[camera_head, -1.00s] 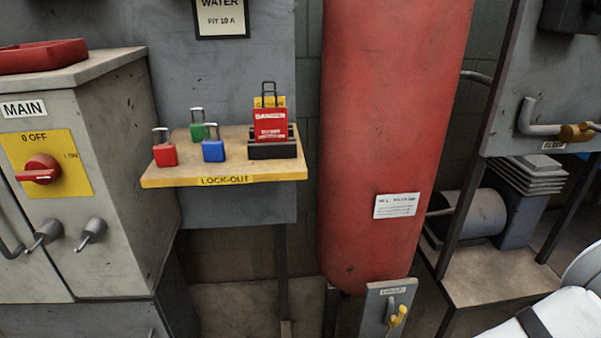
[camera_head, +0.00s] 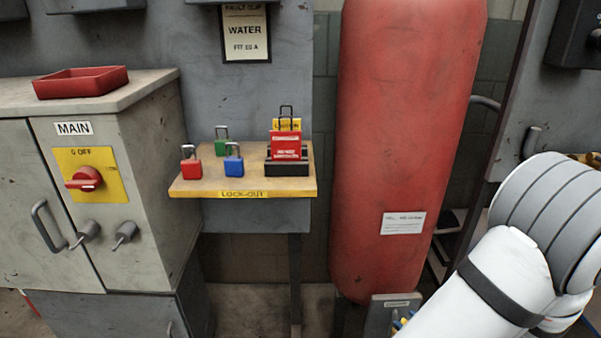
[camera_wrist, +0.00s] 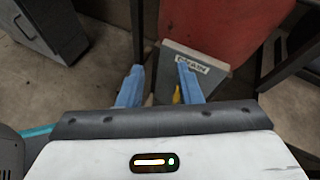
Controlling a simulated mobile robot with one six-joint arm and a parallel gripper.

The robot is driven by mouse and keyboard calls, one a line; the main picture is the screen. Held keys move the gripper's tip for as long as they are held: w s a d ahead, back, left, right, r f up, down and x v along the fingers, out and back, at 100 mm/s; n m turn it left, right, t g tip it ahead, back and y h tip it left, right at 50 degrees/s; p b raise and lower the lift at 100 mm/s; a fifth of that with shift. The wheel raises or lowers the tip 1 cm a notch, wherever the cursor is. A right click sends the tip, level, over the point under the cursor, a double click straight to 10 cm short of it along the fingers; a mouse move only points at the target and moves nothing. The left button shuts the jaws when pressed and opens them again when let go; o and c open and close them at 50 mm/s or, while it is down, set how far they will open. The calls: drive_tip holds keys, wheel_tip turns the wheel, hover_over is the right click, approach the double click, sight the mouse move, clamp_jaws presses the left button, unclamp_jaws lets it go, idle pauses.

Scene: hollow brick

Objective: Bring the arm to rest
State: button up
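My gripper (camera_wrist: 160,84) shows in the wrist view with its two blue fingers apart and nothing between them. Beyond the fingers is a grey plate with a drain label (camera_wrist: 192,60), and a yellow handle (camera_wrist: 177,94) shows between the fingers, farther off. I cannot tell how near the fingertips are to it. In the head view my white arm fills the lower right and hides most of the drain plate (camera_head: 391,306). Blue fingertips barely show in front of that plate.
A red tank (camera_head: 405,130) stands left of my arm. A lock-out shelf (camera_head: 243,185) holds red, green and blue padlocks and a red tag in a black holder. A grey cabinet (camera_head: 140,190) with a red rotary switch (camera_head: 86,179) and a red tray (camera_head: 82,82) stands left.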

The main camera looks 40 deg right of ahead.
drive_tip(key=w+a+r+n+g+y+p, duration=0.7)
drive_tip(key=w+a+r+n+y+p, duration=0.35)
drive_tip(key=w+a+r+n, duration=0.75)
drive_tip(key=a+r+n+g+h+p, duration=0.1)
drive_tip(key=a+r+n+h+p, duration=0.2)
drive_tip(key=a+r+n+p, duration=0.4)
drive_tip(key=w+a+r+n+g+h+p, duration=0.1)
drive_tip(key=a+r+n+h+p, duration=0.2)
drive_tip(key=a+r+n+p, duration=0.5)
wheel_tip(320, 180, up, 9)
drive_tip(key=a+n, duration=0.1)
drive_tip(key=n, duration=0.3)
drive_tip(key=shift+w+a+r+n+g, duration=0.15)
drive_tip(key=shift+a+n+g, duration=0.15)
